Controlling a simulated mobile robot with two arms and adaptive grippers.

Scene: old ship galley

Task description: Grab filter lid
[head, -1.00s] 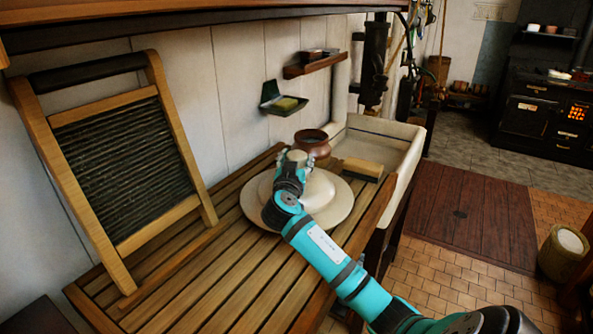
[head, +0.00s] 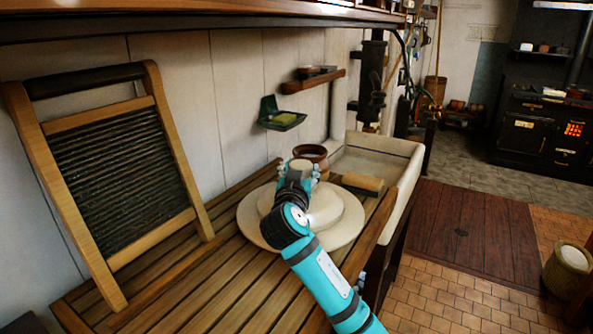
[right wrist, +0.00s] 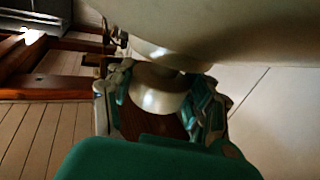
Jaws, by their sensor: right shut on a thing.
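The filter lid (head: 345,230) is a wide cream disc with a raised middle and a knob on top. It lies over the slatted wooden board in the head view, with its knob (head: 301,164) up. My right gripper (head: 299,174) is shut on the knob, above the middle of the lid. In the right wrist view the knob (right wrist: 158,92) sits between the two fingers, and the pale lid (right wrist: 235,35) fills the top. I cannot tell whether the lid's underside touches the board. My left gripper is not in view.
A washboard (head: 110,180) leans against the wall at the left. A brown pot (head: 313,154) stands just behind the lid, and a brush (head: 362,182) lies right of it by the pale sink (head: 385,160). The slatted board (head: 215,285) is bare at the front.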

